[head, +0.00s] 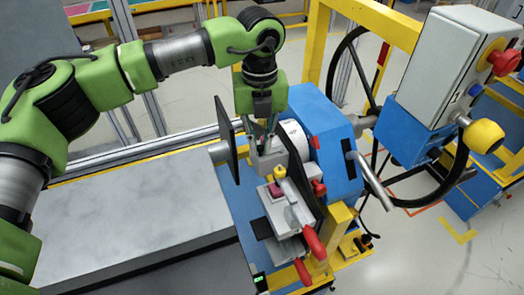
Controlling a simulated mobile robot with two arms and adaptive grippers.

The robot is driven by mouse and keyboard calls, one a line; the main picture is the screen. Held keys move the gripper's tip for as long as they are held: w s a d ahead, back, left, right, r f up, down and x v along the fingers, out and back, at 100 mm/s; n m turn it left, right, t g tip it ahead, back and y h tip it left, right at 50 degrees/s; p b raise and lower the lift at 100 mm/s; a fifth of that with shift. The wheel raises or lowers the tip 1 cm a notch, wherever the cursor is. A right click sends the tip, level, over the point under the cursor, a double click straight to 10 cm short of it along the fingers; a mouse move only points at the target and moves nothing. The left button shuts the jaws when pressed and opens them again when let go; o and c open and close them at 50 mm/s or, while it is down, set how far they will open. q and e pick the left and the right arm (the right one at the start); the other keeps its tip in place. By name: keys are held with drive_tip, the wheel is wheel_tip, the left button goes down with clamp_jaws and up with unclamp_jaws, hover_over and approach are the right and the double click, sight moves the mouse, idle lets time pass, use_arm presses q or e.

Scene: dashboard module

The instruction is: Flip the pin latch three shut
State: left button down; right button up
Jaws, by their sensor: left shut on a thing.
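My left gripper (270,135) reaches down from above onto the dashboard module, beside the white round part. It is shut on a small part of the module, but its own fingers and the grey bracket (268,160) hide which part. Pin latch three cannot be picked out for certain. A yellow knob (280,173) and a small red knob (318,188) stand just below the gripper. Two red-handled levers (313,243) and (303,271) stick out at the lower front. My right gripper is not in view.
A blue housing (325,140) stands right of the gripper, and a dark upright plate (228,138) close on its left. A grey control box (440,65) with red and yellow knobs and a black wheel (467,160) are at the right. The grey tabletop (150,225) is clear.

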sight(260, 146)
use_arm(q)
drive_tip(key=c, duration=2.1)
unclamp_jaws()
drive_tip(key=shift+r, duration=0.1)
wheel_tip(260, 146, up, 12)
drive_tip(key=shift+f, duration=0.1)
